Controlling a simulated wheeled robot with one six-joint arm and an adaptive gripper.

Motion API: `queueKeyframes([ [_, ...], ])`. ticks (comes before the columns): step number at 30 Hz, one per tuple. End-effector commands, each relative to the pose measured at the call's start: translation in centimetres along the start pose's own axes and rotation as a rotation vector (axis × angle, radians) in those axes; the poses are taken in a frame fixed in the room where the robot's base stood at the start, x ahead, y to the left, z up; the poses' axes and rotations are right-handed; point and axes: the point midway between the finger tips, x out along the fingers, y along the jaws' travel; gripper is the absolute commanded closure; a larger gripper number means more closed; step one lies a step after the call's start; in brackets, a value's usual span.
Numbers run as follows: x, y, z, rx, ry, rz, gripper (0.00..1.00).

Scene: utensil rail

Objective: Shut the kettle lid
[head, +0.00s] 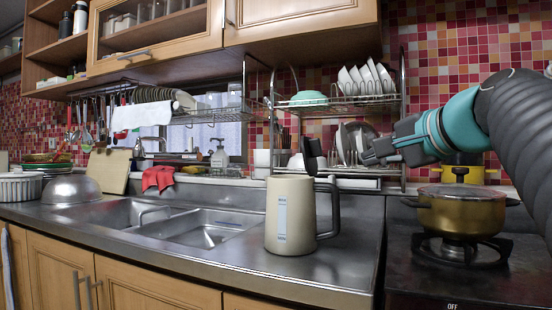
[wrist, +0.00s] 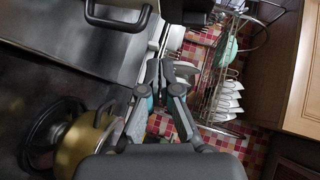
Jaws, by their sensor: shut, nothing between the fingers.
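The beige kettle (head: 290,220) stands upright on the steel counter, with its dark handle (head: 333,210) on the right. Its dark lid (head: 312,157) stands raised above the rim on the handle side, so the kettle is open. My gripper (head: 368,156) is right of the lid at about its height, apart from it, pointing left. In the wrist view my gripper's fingers (wrist: 164,72) are together and empty. The kettle handle (wrist: 118,18) shows at the top left there, and a dark shape beside it is probably the lid.
A gold pot (head: 458,212) with a lid sits on the stove below my arm. A dish rack (head: 403,120) with plates and bowls stands behind my gripper. The sink (head: 200,228) is left of the kettle. The counter right of the kettle is clear.

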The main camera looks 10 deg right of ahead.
Motion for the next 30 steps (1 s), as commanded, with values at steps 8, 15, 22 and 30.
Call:
queueKeyframes([
  [8,-1.7,-3.7,-2.8,0.071,0.026,-0.117,1.0],
  [15,0.5,-4.0,-2.8,0.073,0.024,-0.118,1.0],
  [22,4.6,-4.5,-2.9,0.072,0.022,-0.117,1.0],
  [30,8.9,-5.1,-2.2,0.07,0.021,-0.119,1.0],
])
